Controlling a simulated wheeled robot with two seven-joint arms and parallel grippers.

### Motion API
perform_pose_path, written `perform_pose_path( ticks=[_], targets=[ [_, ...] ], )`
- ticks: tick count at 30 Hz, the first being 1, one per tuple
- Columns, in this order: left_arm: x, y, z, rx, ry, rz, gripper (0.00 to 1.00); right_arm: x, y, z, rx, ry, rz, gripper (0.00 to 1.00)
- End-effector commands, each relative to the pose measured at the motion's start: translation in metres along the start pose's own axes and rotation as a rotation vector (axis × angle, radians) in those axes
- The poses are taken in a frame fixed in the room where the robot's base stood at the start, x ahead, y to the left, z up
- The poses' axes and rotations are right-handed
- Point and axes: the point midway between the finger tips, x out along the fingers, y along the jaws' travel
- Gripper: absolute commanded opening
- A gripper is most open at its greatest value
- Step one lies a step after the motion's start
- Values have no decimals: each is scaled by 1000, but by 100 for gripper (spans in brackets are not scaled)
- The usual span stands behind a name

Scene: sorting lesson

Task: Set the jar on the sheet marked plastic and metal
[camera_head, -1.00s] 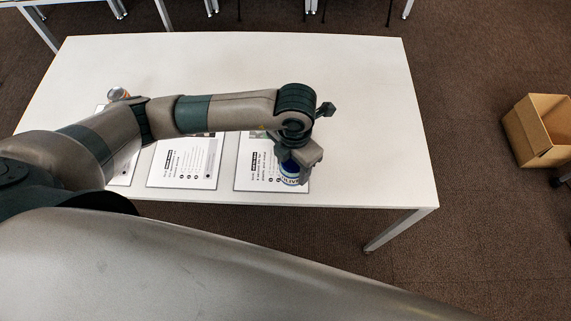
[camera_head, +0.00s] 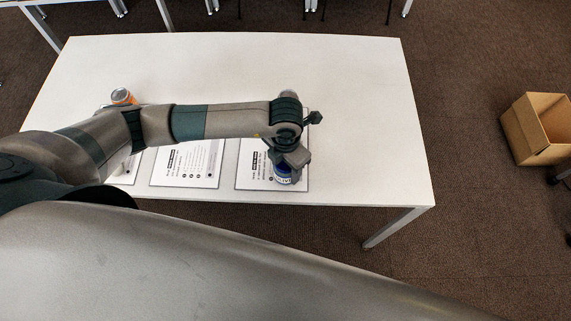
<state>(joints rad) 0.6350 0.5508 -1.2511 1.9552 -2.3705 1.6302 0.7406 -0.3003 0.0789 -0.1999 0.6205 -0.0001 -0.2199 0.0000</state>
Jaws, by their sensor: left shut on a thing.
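My left gripper (camera_head: 289,165) is shut on the jar (camera_head: 284,178), a blue and white thing mostly hidden by the gripper. The jar is over the right sheet (camera_head: 252,180), near the table's front edge; I cannot tell whether it touches the sheet. A middle sheet (camera_head: 186,172) lies to the left, and a third sheet (camera_head: 128,176) further left is mostly covered by my arm. The print is too small to read, so I cannot tell which sheet is marked plastic and metal. My right gripper is not in view.
An orange and silver can (camera_head: 122,97) stands at the table's left, behind my arm. The white table (camera_head: 350,110) is bare at the back and right. An open cardboard box (camera_head: 538,130) sits on the floor at the right.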

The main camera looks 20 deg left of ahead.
Motion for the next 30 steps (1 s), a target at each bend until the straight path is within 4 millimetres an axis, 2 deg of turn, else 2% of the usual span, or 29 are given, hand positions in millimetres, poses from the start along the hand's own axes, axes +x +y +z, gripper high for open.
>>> perform_pose_path(
  ticks=[14, 15, 16, 30],
  targets=[
    [8, 0, 0, 0, -1, 1, 26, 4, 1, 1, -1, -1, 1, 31],
    [7, 0, 0, 0, -1, 1, 62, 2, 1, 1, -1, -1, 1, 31],
    [7, 0, 0, 0, -1, 1, 69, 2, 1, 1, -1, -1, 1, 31],
    [2, 0, 0, 0, -1, 1, 71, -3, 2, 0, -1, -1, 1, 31]
  ],
)
